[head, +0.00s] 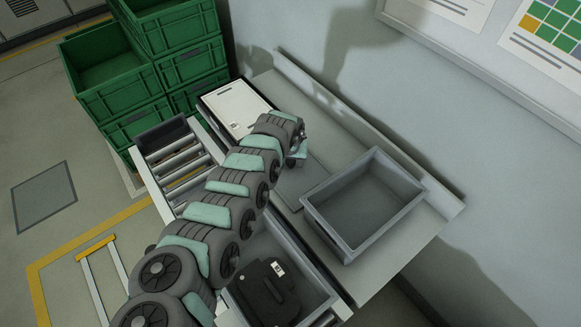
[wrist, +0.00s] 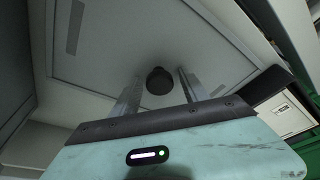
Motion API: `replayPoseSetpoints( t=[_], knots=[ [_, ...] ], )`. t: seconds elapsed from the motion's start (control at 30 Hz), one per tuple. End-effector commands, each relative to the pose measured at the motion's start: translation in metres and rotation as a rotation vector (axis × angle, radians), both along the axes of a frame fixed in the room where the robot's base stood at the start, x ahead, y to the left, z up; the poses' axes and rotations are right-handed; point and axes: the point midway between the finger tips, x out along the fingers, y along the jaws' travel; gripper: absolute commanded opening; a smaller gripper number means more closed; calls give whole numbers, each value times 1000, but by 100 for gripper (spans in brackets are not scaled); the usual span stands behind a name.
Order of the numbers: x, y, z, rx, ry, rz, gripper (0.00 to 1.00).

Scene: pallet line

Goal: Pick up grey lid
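The grey lid (head: 312,174) lies flat on the bench between the white-topped box and the empty grey tote, partly hidden behind my arm. In the wrist view the lid (wrist: 105,60) fills most of the picture as a pale panel with a thin raised outline. A dark round knob (wrist: 158,81) stands on it. My gripper (wrist: 160,82) is over the lid with its two fingers apart, one on each side of the knob. Small gaps show between knob and fingers. In the head view my gripper (head: 298,157) is small and partly covered by the arm.
An empty grey tote (head: 412,207) stands right of the lid. Another grey tote (head: 318,283) holds a black part (head: 268,293). A white-topped box (head: 232,106), a roller conveyor (head: 180,165) and stacked green crates (head: 128,92) are left. A wall rises behind the bench.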

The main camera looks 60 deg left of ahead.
Motion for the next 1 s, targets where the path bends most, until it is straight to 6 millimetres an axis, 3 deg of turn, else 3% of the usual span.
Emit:
replayPoseSetpoints(
  t=[0.6,1.0],
  knots=[
    [0,0,0,0,0,1,1],
    [0,0,1,0,0,1,0]
  ],
)
